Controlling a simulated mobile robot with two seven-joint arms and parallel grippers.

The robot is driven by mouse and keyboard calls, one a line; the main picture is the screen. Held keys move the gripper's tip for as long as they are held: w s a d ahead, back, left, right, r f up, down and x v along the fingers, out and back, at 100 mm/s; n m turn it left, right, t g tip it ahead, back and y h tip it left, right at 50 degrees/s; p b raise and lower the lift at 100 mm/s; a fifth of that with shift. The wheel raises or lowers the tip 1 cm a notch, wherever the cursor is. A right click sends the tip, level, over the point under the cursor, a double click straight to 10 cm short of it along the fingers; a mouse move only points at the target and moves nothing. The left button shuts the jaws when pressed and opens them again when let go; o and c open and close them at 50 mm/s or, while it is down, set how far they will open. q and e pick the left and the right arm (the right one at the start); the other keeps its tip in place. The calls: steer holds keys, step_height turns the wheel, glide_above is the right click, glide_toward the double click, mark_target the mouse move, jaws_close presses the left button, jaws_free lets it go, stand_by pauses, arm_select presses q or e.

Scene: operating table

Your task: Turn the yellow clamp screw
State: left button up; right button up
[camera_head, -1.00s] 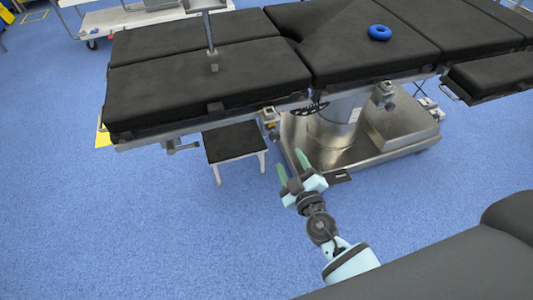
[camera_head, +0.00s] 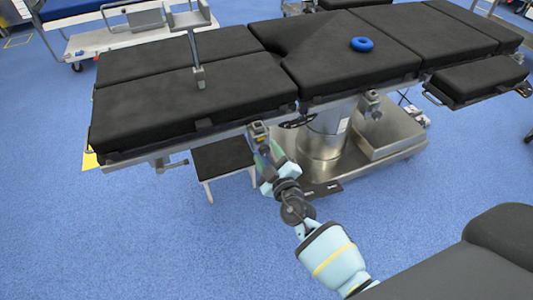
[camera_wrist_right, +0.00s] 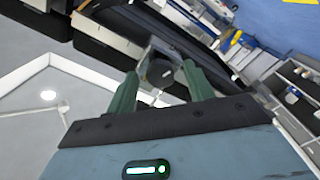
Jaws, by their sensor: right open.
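A small grey clamp (camera_head: 258,131) sits on the near side rail of the black operating table (camera_head: 190,95). I cannot make out a yellow screw on it; the parts are small and partly behind my fingers. My right gripper (camera_head: 268,150) is open, its green fingers just below and at the clamp. In the right wrist view a grey metal part with a dark round knob (camera_wrist_right: 160,72) shows between the two spread fingertips of my right gripper (camera_wrist_right: 160,84). I cannot tell whether the fingers touch it. My left gripper is not in view.
A blue ring (camera_head: 361,44) lies on the table top. A black step stool (camera_head: 222,158) stands under the table beside the metal base (camera_head: 325,145). Another clamp (camera_head: 371,103) hangs on the rail to the right. Blue floor in front is clear.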

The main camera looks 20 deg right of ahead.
steer(key=shift+w, duration=0.4)
steer(key=c, duration=0.7)
steer(key=shift+c, duration=1.3)
